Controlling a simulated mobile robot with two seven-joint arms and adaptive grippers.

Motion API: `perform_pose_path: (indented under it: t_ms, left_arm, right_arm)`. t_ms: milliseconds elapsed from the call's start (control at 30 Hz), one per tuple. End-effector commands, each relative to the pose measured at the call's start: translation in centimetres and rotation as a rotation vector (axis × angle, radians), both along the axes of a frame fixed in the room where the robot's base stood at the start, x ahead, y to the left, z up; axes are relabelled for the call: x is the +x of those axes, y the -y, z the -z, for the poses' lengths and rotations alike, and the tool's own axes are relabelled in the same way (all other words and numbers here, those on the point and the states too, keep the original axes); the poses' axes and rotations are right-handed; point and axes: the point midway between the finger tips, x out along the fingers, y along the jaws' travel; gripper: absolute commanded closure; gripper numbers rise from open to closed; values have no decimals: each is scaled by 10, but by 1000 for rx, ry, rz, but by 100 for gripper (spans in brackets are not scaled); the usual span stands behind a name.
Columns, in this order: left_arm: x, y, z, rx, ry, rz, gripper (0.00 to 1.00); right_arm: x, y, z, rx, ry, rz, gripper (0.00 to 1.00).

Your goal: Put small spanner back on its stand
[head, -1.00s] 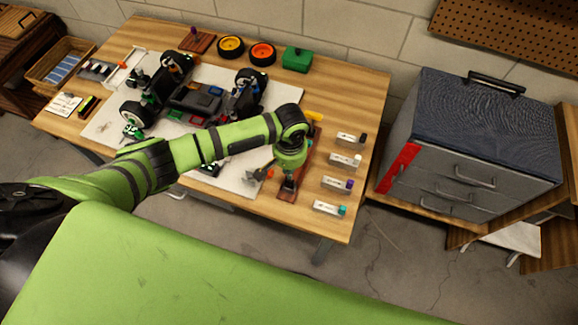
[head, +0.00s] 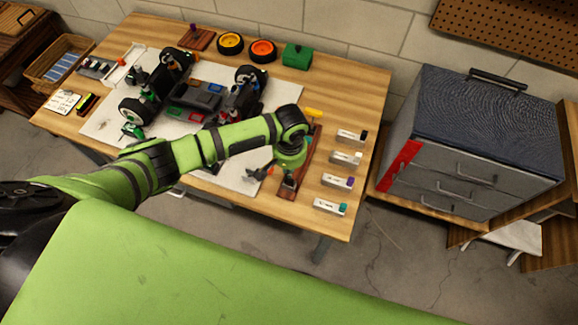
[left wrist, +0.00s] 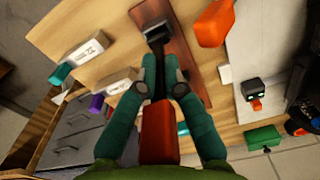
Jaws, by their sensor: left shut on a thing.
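The stand, a long reddish-brown wooden block (head: 312,155), lies near the right side of the table; it also shows in the left wrist view (left wrist: 185,55). My left gripper (head: 289,180) is low over the near end of it. In the left wrist view the gripper (left wrist: 160,82) is shut on a dark slim tool with a red handle (left wrist: 158,135), which I take as the small spanner. Its dark far end (left wrist: 155,38) overlaps the stand in view. I cannot tell whether it touches or is seated. My right gripper is not in view.
An orange-handled tool (left wrist: 214,24) lies just beside the stand. Several white labelled boxes (head: 338,181) line the table's right edge. The car chassis (head: 195,97) is on a pale mat to the left. A green box (head: 297,56) stands at the back.

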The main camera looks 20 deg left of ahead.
Motion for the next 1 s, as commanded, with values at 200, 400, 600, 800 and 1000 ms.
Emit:
perform_pose_path:
  t_ms: [200,400,600,800,1000]
  left_arm:
    - [0,0,5,-1,1,1,100]
    - [0,0,9,-1,1,1,100]
    - [0,0,13,-1,1,0,100]
    - [0,1,17,-1,1,0,100]
    - [0,1,21,-2,0,0,100]
  right_arm:
    - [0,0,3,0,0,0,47]
    - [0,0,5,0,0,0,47]
    - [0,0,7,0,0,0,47]
    - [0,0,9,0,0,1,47]
    - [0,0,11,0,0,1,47]
